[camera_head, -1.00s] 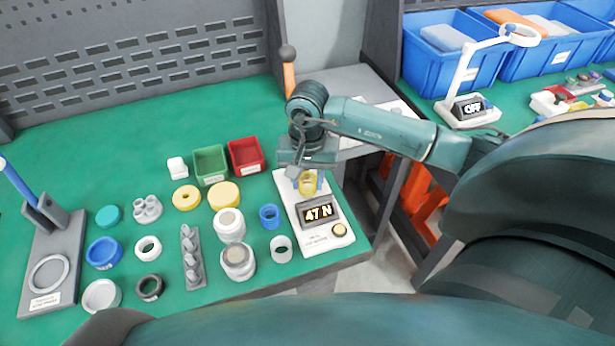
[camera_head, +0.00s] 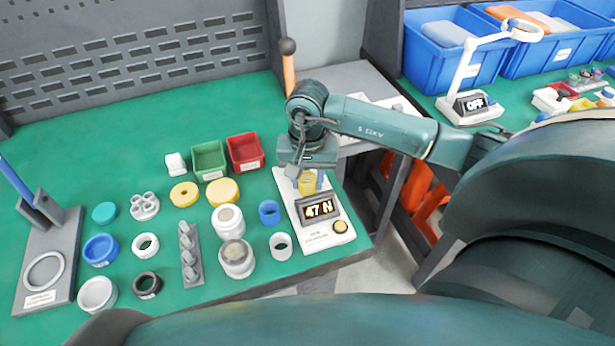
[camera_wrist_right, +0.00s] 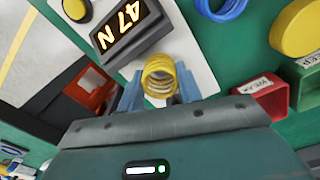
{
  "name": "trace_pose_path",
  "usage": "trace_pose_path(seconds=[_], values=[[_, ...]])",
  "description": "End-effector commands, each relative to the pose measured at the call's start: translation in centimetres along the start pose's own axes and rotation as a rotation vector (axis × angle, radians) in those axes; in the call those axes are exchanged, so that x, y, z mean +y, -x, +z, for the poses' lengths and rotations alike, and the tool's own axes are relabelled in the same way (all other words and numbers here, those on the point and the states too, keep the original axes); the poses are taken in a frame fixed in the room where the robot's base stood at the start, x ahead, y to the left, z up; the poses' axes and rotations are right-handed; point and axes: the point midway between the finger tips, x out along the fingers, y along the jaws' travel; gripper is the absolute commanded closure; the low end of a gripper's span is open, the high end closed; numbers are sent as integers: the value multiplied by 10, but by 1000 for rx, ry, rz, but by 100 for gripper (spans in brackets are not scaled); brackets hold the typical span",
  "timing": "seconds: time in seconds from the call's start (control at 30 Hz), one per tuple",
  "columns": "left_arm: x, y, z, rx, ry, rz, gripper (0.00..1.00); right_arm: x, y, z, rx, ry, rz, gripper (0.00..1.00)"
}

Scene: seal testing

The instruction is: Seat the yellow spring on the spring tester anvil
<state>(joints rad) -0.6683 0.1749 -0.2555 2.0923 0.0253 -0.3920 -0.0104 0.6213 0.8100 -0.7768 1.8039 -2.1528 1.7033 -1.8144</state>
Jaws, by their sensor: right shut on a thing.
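The yellow spring (camera_head: 307,184) is between the fingers of my right gripper (camera_head: 308,182), over the far part of the spring tester (camera_head: 335,240). In the right wrist view, the spring (camera_wrist_right: 160,76) shows between the two blue fingers of my right gripper (camera_wrist_right: 160,92), which is shut on it. The tester's display (camera_head: 318,209) reads 47 N. The anvil is hidden under the spring and gripper, so I cannot tell whether the spring touches it. My left gripper is not in view.
A red bin (camera_head: 245,153) and a green bin (camera_head: 209,160) stand left of the tester. A blue ring (camera_head: 269,212) and a white ring (camera_head: 281,246) lie close to its left side. The table's right edge is close to the tester. An orange lever with a dark knob (camera_head: 288,47) rises behind.

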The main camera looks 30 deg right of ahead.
Motion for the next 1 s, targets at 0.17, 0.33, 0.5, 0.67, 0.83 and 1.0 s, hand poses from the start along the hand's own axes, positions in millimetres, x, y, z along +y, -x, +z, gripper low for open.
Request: trace_pose_path(seconds=[0.17,0.33,0.5,0.67,0.83,1.0], values=[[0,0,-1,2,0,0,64,0,0,0,0,0,0,88],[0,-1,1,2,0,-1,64,0,-1,0,0,0,0,88],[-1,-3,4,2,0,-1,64,0,-4,0,1,0,0,88],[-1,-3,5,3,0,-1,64,0,-4,0,1,0,0,88],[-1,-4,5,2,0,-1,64,0,-4,0,1,0,0,88],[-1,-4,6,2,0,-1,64,0,-5,0,1,0,0,88]])
